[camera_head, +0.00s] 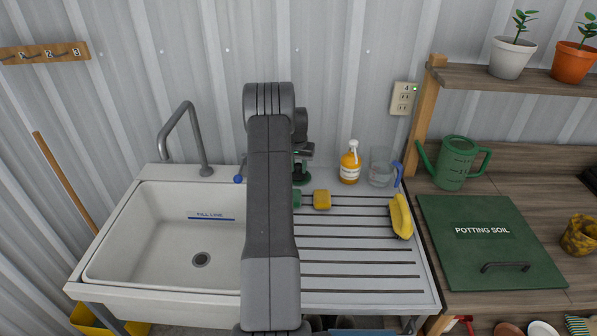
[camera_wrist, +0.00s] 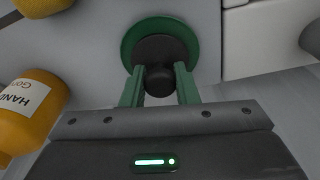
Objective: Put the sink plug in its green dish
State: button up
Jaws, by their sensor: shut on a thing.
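The sink plug (camera_wrist: 160,48) is a dark disc with a round knob, seen in the wrist view. Its knob is between the green fingers of my gripper (camera_wrist: 160,72), which are shut on it. The green dish (camera_wrist: 128,42) shows as a rim around the plug, so the plug is over or inside it. I cannot tell whether the plug touches the dish's bottom. In the head view, the dish (camera_head: 303,180) is at the back of the draining board, partly hidden by my arm.
An amber soap bottle (camera_head: 350,163), clear jug (camera_head: 382,168) and yellow sponge (camera_head: 322,200) stand right of the dish. A yellow brush-like object (camera_head: 401,216) lies farther right. The sink basin (camera_head: 130,235) is left. The front of the draining board (camera_head: 350,270) is clear.

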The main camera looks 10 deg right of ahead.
jog(key=shift+f, duration=0.5)
jog(key=shift+f, duration=0.25)
jog(key=o, duration=1)
jog(key=shift+r, duration=0.1)
jog(key=shift+c, duration=0.2)
notch_tip(320, 180, up, 12)
jog(key=s+p, duration=0.1)
jog(key=p, duration=0.1)
jog(key=shift+s+a, duration=0.15)
jog(key=shift+a, duration=0.15)
jog(key=shift+r, duration=0.1)
